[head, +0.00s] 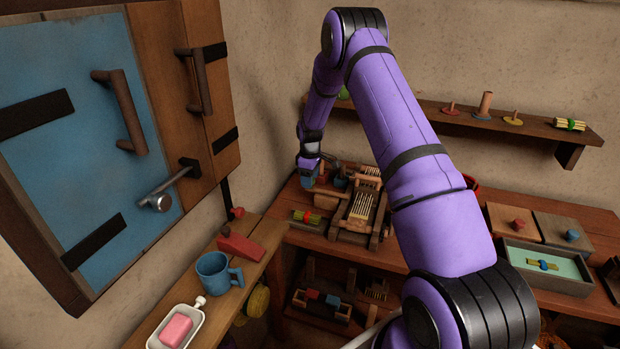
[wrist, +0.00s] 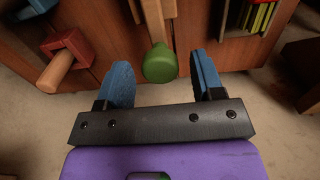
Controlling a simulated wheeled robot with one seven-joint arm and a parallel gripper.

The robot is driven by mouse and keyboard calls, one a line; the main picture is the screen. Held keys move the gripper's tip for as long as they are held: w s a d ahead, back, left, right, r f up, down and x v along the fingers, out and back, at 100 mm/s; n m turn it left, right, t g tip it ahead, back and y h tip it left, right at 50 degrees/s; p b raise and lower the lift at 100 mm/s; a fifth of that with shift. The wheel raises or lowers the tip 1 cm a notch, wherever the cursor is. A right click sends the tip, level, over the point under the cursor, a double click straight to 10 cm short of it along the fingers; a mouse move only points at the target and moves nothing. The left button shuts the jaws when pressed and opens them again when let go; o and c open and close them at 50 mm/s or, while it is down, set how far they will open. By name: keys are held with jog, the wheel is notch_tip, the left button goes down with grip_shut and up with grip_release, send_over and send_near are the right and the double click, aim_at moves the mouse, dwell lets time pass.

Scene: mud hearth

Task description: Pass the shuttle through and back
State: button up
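A wooden loom (head: 360,208) with pale strands stands on the bench below and right of my gripper (head: 309,172) in the head view. In the wrist view my gripper (wrist: 160,64) is open, its two blue fingers well apart. A green round knob (wrist: 160,64) on a wooden bar shows between the fingertips, with gaps on both sides. I cannot tell how far below the fingers it lies. A red block (wrist: 67,60) with a wooden peg is left of it. A small yellow piece with red and green parts (head: 307,217) lies left of the loom. I cannot tell which piece is the shuttle.
A blue cabinet (head: 75,150) with handles stands at left. A blue mug (head: 213,272), a red wedge (head: 240,247) and a soap dish (head: 187,322) are on the near left ledge. Lidded boxes and a green-lined tray (head: 520,257) are at right. A shelf (head: 460,118) runs above.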

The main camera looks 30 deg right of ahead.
aim_at(334, 193)
grip_shut()
jog(key=s+d, duration=0.3)
jog(key=s, duration=0.1)
jog(key=s+d, duration=0.2)
jog(key=s, duration=0.1)
jog(key=shift+s+d, duration=0.1)
jog(key=shift+d, duration=0.2)
jog(key=shift+o, duration=0.6)
grip_release()
notch_tip(334, 193, up, 11)
jog(key=shift+f, duration=0.1)
